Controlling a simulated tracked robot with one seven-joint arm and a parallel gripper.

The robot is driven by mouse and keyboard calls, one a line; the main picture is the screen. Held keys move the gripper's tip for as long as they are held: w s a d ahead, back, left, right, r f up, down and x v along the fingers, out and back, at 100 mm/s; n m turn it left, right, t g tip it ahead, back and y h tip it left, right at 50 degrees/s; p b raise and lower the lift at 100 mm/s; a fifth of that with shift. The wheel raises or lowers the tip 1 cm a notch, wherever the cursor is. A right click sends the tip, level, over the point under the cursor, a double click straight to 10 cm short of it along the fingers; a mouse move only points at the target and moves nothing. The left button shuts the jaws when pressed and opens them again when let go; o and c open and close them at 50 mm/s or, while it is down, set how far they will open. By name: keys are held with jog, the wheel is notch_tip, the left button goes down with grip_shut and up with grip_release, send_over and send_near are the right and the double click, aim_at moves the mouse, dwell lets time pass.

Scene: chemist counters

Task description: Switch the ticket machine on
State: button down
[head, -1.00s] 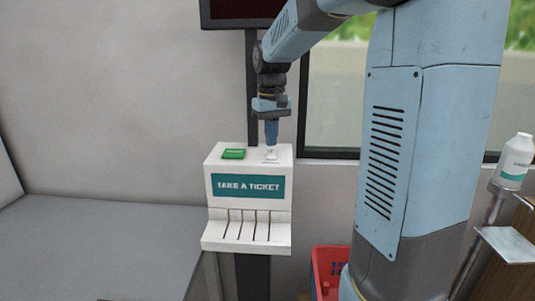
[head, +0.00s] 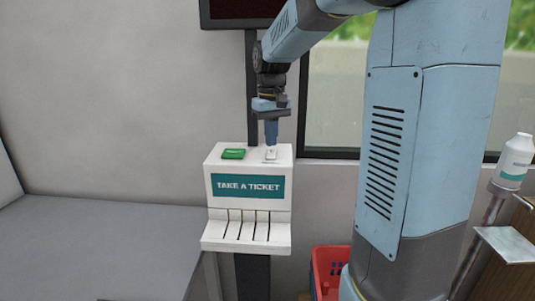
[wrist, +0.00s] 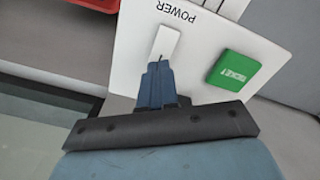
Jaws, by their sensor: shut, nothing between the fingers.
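The ticket machine (head: 248,200) is a white box with a teal "TAKE A TICKET" sign and several slots on its front. A green button (head: 233,154) sits on its top at the left; it also shows in the wrist view (wrist: 233,71). A small white power switch (head: 271,155) is on the top at the right; in the wrist view it lies beside the word "POWER" (wrist: 166,42). My gripper (head: 271,144) is shut and empty, pointing down over the switch. In the wrist view its blue fingertips (wrist: 158,66) overlap the switch's near end; I cannot tell whether they touch.
A dark post and screen (head: 240,10) stand behind the machine. A grey bench (head: 110,240) is at the left. A red basket (head: 328,270) is below at the right, and a white bottle (head: 514,160) stands at the far right.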

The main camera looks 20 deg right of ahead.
aim_at(271, 151)
jog(key=shift+f, duration=0.95)
dwell(0.8)
jog(key=shift+r, duration=3.55)
jog(key=shift+s, duration=0.2)
jog(key=s+f+t, duration=0.2)
jog(key=s, duration=1)
jog(key=s+f+m+t, duration=0.1)
jog(key=s+f+t, duration=0.2)
jog(key=s, duration=0.9)
jog(key=shift+a+f+t, duration=0.2)
jog(key=shift+a+t, duration=0.1)
jog(key=shift+a, duration=0.15)
